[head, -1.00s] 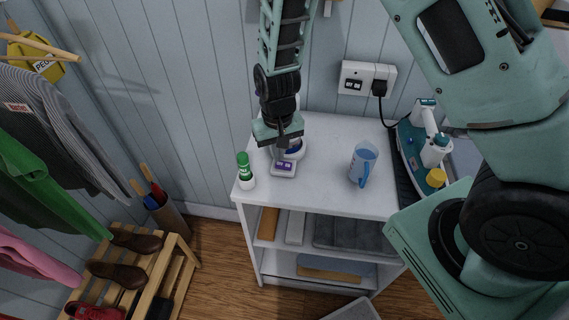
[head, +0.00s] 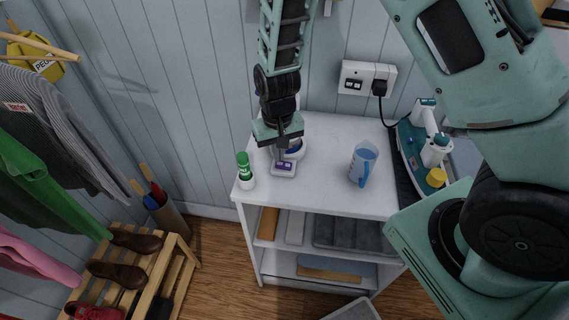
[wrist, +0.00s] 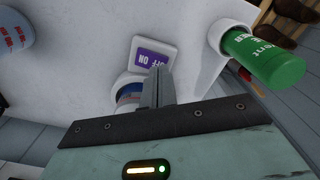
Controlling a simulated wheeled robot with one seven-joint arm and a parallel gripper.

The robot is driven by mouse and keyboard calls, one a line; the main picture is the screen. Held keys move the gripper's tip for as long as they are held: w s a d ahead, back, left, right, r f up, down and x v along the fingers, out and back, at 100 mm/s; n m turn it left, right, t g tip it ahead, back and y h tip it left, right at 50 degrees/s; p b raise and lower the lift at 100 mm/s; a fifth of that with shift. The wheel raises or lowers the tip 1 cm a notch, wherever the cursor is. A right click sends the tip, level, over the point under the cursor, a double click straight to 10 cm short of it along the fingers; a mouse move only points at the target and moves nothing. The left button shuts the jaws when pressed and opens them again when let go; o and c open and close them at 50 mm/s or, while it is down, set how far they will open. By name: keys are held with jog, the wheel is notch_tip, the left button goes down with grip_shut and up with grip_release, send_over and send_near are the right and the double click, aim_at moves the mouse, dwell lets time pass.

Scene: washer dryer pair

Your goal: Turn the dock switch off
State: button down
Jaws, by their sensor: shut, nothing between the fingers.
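The dock is a small white unit on the white cabinet top, and its purple switch label (head: 284,167) faces up near the front. A round white part with a blue centre (wrist: 130,95) sits beside the fingers. I cannot tell whether the fingertips touch the switch.
A green-capped white bottle (head: 243,170) stands left of the dock, close by. A steam iron (head: 428,150) and a wall socket (head: 366,79) with a black plug are farther right. The cabinet top's middle is clear.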

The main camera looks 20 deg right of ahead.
jog(key=shift+f+b, duration=0.6)
jog(key=shift+f, duration=0.3)
dwell(0.4)
notch_tip(320, 180, up, 7)
jog(key=p, duration=0.6)
dwell(0.6)
jog(key=s+a+r+n+b, duration=0.3)
jog(key=s+r, duration=0.4)
jog(key=s, duration=0.4)
jog(key=s+a+r+n+b, duration=0.3)
jog(key=s+r+n, duration=0.2)
jog(key=s, duration=0.7)
jog(key=shift+a+r+n+y, duration=0.15)
jog(key=shift+r+n+y, duration=0.15)
jog(key=shift+r, duration=0.55)
